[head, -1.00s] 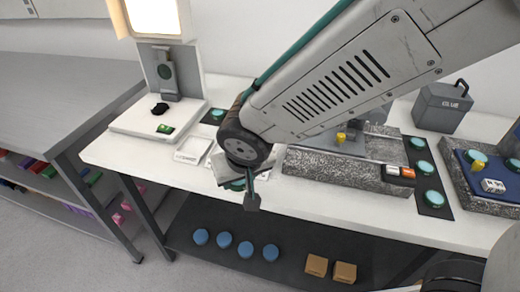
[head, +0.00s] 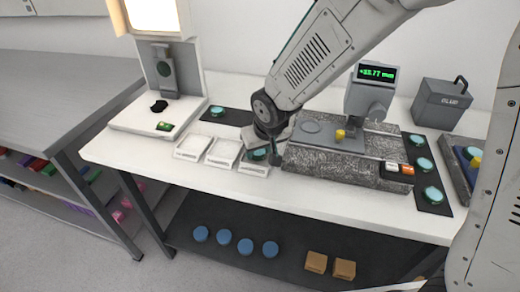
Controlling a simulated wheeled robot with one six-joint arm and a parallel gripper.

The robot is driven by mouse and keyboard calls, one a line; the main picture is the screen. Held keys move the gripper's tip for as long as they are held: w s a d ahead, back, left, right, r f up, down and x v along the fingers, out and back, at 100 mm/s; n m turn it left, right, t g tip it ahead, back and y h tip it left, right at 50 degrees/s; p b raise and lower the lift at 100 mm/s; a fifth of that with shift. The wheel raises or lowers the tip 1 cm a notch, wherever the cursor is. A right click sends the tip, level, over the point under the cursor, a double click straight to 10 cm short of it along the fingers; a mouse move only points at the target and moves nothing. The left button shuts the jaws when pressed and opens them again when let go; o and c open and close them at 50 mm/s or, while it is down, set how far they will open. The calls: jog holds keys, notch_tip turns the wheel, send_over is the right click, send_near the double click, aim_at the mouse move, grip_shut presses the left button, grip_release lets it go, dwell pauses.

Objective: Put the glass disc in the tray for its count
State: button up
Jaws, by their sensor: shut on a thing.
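My gripper (head: 264,153) is shut on a teal glass disc (head: 256,154), partly hidden by the fingers. It holds the disc at the rightmost of three small white trays (head: 252,171). I cannot tell whether the disc touches the tray's floor. The left tray (head: 190,155) and the middle tray (head: 222,162) look empty. Their labels are too small to read.
A granite block (head: 330,175) with a gauge and green display (head: 377,73) stands close right of my gripper. Other glass discs lie on dark mats, one behind the trays (head: 217,111) and several at right (head: 425,165). A grey lidded box (head: 440,100) stands behind.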

jog(key=shift+f, duration=0.25)
jog(key=o, duration=0.8)
jog(key=shift+r, duration=0.1)
jog(key=v, duration=1.2)
jog(key=s+d+r+m+g+h, duration=0.1)
jog(key=s+d+r, duration=0.2)
jog(key=s+d, duration=0.35)
jog(key=s+d+r+m, duration=0.2)
jog(key=s+d+r, duration=0.15)
jog(key=d, duration=0.55)
jog(key=s+d, duration=0.2)
jog(key=s, duration=0.2)
jog(key=s+d+g, duration=0.1)
jog(key=s, duration=0.3)
jog(key=s+d+m+g, duration=0.1)
jog(key=s+d, duration=0.1)
jog(key=s, duration=0.2)
jog(key=shift+s+d+r+h, duration=0.1)
jog(key=shift+d+r+h, duration=0.05)
jog(key=shift+d+h, duration=0.15)
